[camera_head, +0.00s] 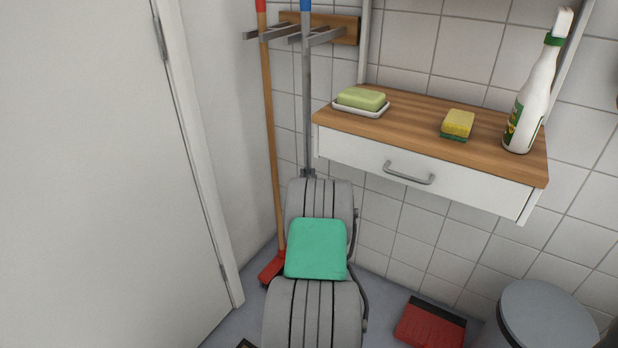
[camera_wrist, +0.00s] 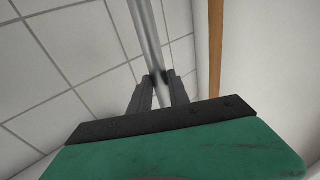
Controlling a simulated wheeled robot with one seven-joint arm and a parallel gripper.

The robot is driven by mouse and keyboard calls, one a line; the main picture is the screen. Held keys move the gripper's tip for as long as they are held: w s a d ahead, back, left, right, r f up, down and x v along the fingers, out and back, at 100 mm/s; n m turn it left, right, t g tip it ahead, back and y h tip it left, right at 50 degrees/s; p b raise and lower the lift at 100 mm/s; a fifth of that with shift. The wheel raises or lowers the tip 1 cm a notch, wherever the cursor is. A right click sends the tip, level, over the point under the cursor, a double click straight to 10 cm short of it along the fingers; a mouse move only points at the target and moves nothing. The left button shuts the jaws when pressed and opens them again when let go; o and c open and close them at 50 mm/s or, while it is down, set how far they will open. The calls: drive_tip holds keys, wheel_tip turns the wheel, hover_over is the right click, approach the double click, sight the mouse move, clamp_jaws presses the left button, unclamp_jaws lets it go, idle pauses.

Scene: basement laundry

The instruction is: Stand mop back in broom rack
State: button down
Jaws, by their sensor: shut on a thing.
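The mop's grey handle (camera_head: 307,110) with a blue top (camera_head: 305,5) stands upright at the wooden broom rack (camera_head: 348,30) on the tiled wall. The handle crosses the rack's right-hand grey prongs (camera_head: 325,37); I cannot tell whether it sits fully between them. My gripper (camera_head: 308,173) is shut on the handle well below the rack. In the wrist view the two dark fingers (camera_wrist: 160,80) close on the grey pole (camera_wrist: 146,35). The mop head is hidden behind my arm.
A broom (camera_head: 272,130) with a wooden handle and red head stands at the rack's left. A wooden-topped drawer shelf (camera_head: 400,155) juts out at right, holding soap, a sponge and a bottle. A red dustpan (camera_head: 430,325) and a grey bin (camera_head: 545,318) stand below. A white door (camera_head: 90,170) is left.

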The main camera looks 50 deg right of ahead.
idle(0.3)
drive_tip(key=c, duration=1.1)
unclamp_jaws()
drive_tip(key=shift+f, duration=0.1)
drive_tip(key=shift+c, duration=0.2)
drive_tip(key=shift+s+a+f, duration=0.1)
drive_tip(key=shift+f, duration=0.05)
drive_tip(key=r+v, duration=0.1)
drive_tip(key=v, duration=0.6)
drive_tip(key=shift+s+a+f+b, duration=0.25)
drive_tip(key=shift+s+f+b, duration=0.1)
drive_tip(key=shift+b, duration=0.1)
